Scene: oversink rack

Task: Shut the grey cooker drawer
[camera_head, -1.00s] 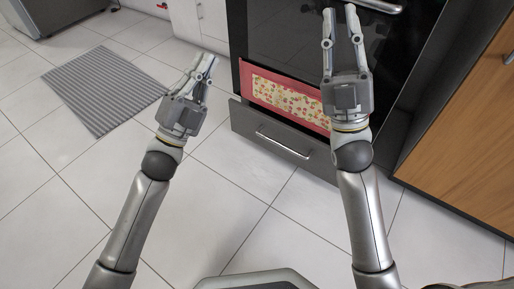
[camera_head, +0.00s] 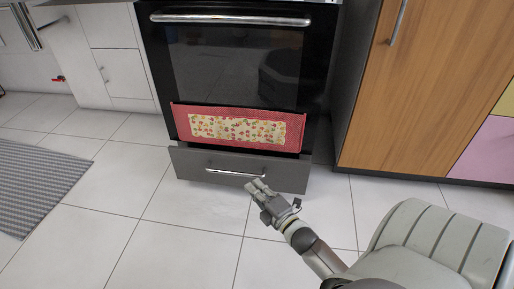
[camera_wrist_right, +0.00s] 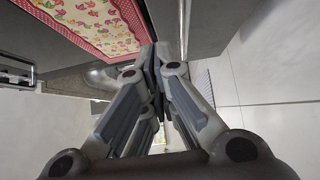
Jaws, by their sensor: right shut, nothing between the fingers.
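The grey cooker drawer (camera_head: 205,162) is at the bottom of the black oven in the head view. Its front stands a little out from the oven, with a dark gap along the top. A metal bar handle (camera_head: 234,173) runs across it. My right gripper (camera_head: 256,185) is shut and empty, low by the drawer front, near the right end of the handle. Whether it touches the drawer is unclear. In the right wrist view its fingers (camera_wrist_right: 160,50) are together beside a grey panel (camera_wrist_right: 195,25). My left gripper is not in view.
A red-bordered patterned towel (camera_head: 238,129) hangs on the oven (camera_head: 230,65) above the drawer. A wooden cabinet (camera_head: 430,90) stands to the right, white cupboards (camera_head: 110,50) to the left. A grey striped mat (camera_head: 35,185) lies at left. The tiled floor in front is clear.

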